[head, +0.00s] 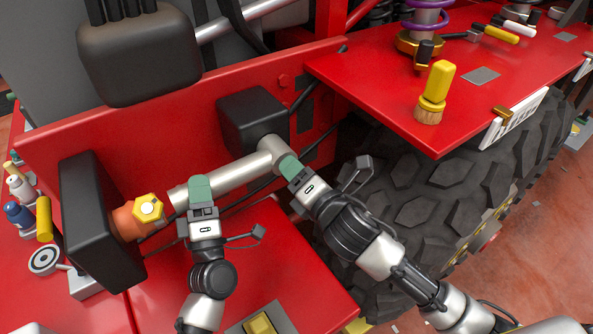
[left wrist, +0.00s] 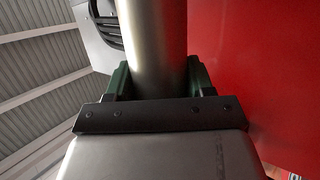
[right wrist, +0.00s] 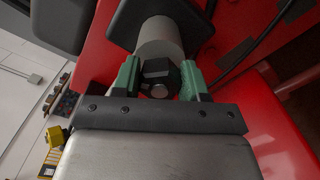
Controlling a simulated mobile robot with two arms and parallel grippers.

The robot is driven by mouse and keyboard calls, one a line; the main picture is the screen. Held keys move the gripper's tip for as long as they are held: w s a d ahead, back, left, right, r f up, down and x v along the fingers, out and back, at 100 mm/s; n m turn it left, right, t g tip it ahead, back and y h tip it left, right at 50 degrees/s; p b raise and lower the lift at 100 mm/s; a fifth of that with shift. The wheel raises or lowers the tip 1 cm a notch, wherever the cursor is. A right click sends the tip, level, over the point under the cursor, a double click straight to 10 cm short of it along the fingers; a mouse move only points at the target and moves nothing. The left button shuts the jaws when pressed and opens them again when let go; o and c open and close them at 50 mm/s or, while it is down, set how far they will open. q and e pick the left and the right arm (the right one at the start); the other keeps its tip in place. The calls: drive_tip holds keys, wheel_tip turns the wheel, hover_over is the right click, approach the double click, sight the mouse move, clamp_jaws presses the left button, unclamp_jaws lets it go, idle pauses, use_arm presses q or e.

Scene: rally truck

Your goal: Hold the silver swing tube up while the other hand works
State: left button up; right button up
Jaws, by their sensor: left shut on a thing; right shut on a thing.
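The silver swing tube (head: 240,174) runs from the orange fitting (head: 126,220) at the left to a black block (head: 255,118) on the red panel. My left gripper (head: 202,192) is shut around the tube nearer its left end; in the left wrist view the tube (left wrist: 152,45) passes between the green fingers. My right gripper (head: 289,166) is at the tube's right end. In the right wrist view its green fingers (right wrist: 160,80) are shut on a dark hex piece (right wrist: 158,72) in front of a grey cylindrical end (right wrist: 160,40). Its far side is hidden.
A yellow hex nut (head: 148,208) sits on the orange fitting beside a black pad (head: 97,225). A large tyre (head: 440,195) is at the right, below a red shelf (head: 390,95) holding a yellow-handled tool (head: 437,85). Small bottles stand at the far left.

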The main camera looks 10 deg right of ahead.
drive_tip(key=m, duration=0.5)
drive_tip(key=shift+f+m, duration=0.1)
drive_tip(key=shift+m, duration=0.2)
drive_tip(key=m, duration=0.5)
drive_tip(key=shift+f+m, duration=0.15)
drive_tip(key=shift+m, duration=0.15)
drive_tip(key=m, duration=0.5)
drive_tip(key=shift+a+f, duration=0.1)
drive_tip(key=shift+f, duration=0.05)
drive_tip(key=shift+s+m, duration=0.1)
drive_tip(key=shift+m, duration=2.4)
drive_tip(key=shift+a, duration=0.1)
drive_tip(key=o, duration=0.9)
drive_tip(key=shift+o, duration=0.2)
